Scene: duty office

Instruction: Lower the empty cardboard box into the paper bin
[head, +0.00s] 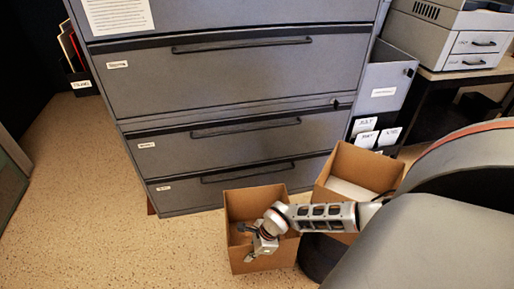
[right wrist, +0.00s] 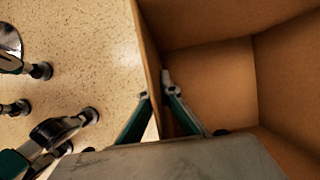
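The empty cardboard box (head: 237,205) is open-topped, in front of the grey cabinet in the head view. I cannot tell whether its base touches the floor. My right gripper (head: 262,246) reaches over it from the right. In the right wrist view its two fingers (right wrist: 156,88) straddle one wall of the box (right wrist: 210,75), one inside and one outside, closed against it. The visible inside of the box is bare. I cannot identify the paper bin for certain. My left gripper is out of view.
A second cardboard box (head: 378,168) with white content stands close on the right. A dark rounded shape (head: 318,262) is partly hidden under my arm. The grey drawer cabinet (head: 235,78) blocks the back. Castors (right wrist: 88,116) show in the wrist view. Floor at left (head: 90,195) is clear.

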